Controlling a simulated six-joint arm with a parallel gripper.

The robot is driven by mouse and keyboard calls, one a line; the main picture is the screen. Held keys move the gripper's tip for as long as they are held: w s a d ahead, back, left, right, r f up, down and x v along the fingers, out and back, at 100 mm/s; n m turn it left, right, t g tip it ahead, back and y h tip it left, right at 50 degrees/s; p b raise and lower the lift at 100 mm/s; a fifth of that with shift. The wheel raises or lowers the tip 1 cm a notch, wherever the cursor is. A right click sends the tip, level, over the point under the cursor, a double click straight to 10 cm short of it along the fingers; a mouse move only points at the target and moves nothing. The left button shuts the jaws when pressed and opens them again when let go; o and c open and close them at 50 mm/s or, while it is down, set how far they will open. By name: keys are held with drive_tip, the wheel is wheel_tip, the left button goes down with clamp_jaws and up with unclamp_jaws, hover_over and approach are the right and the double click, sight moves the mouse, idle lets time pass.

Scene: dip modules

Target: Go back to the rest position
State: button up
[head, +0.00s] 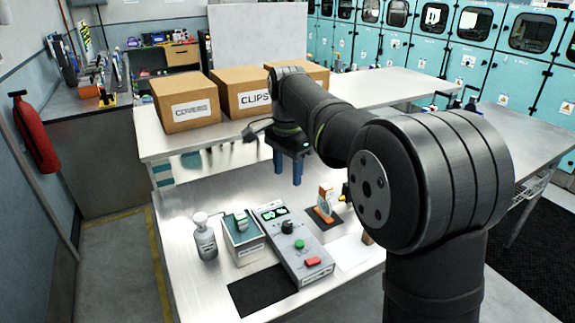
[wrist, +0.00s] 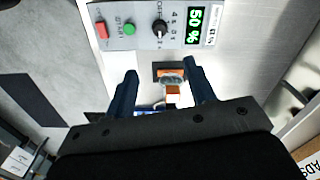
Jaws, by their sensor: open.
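My gripper (head: 288,174) hangs over the far part of the bench with its blue fingers pointing down. In the wrist view its two fingers (wrist: 160,85) are spread apart and nothing is held between them. An orange and white piece (head: 325,203) stands on a dark pad to the right of the control box. It also shows in the wrist view (wrist: 171,74), below and beyond the fingertips. The grey control box (head: 293,245) has a knob, a green button and a red button; its display (wrist: 196,25) reads 50 % in the wrist view.
A teal-topped container (head: 241,238) and a pump bottle (head: 205,238) stand left of the control box. A black mat (head: 262,290) lies in front. Cardboard boxes (head: 185,102) stand on the shelf behind my gripper. The bench's left front is clear.

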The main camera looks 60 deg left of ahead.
sight(287, 223)
drive_tip(key=shift+r, duration=0.65)
drive_tip(key=shift+f, duration=0.1)
wheel_tip(287, 223, down, 17)
drive_tip(key=shift+f, duration=0.2)
idle(0.5)
drive_tip(key=shift+r, duration=0.1)
